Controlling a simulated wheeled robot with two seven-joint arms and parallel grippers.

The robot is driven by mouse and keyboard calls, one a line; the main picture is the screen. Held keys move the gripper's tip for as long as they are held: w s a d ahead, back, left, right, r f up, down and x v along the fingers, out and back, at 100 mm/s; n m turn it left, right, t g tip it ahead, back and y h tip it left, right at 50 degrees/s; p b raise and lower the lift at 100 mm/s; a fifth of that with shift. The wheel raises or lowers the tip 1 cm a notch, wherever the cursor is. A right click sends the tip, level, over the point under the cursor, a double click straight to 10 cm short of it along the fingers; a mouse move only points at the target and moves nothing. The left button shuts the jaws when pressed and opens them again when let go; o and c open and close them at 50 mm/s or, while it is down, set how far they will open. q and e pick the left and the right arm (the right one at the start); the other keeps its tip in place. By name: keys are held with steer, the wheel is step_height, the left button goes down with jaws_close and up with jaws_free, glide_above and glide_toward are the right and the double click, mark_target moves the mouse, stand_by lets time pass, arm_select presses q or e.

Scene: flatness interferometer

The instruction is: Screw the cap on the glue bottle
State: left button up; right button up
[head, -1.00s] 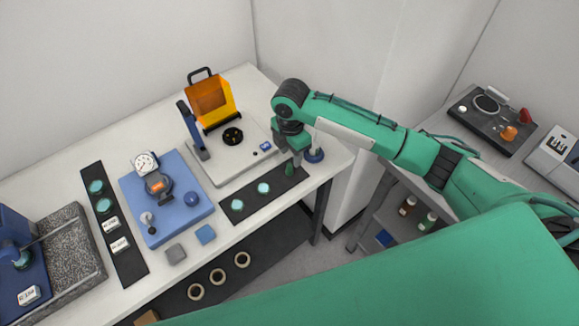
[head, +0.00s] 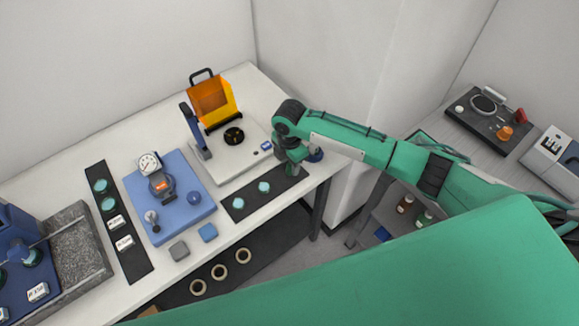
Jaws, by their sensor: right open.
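My right arm reaches in from the right to the right end of the white bench. My right gripper (head: 292,169) points down over the end of a black strip and is open. A small dark green shape is at its fingertips; I cannot tell whether this is a finger or the glue bottle. A round blue item (head: 316,155) is just right of the gripper, partly covered by it. I cannot pick out the glue bottle or its cap with certainty. My left gripper is not in view.
The black strip (head: 240,208) carries two teal discs. An orange-shielded instrument (head: 232,165) stands behind it, and a blue gauge stand (head: 172,226) to its left. A brown bottle (head: 405,204) and a green bottle (head: 424,218) stand on a low shelf at right.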

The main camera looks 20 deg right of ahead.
mark_target(289, 164)
jaws_close()
steer(key=shift+r, duration=0.1)
stand_by(0.3)
step_height(289, 164, up, 20)
steer(key=b, duration=0.4)
steer(key=shift+b, duration=0.4)
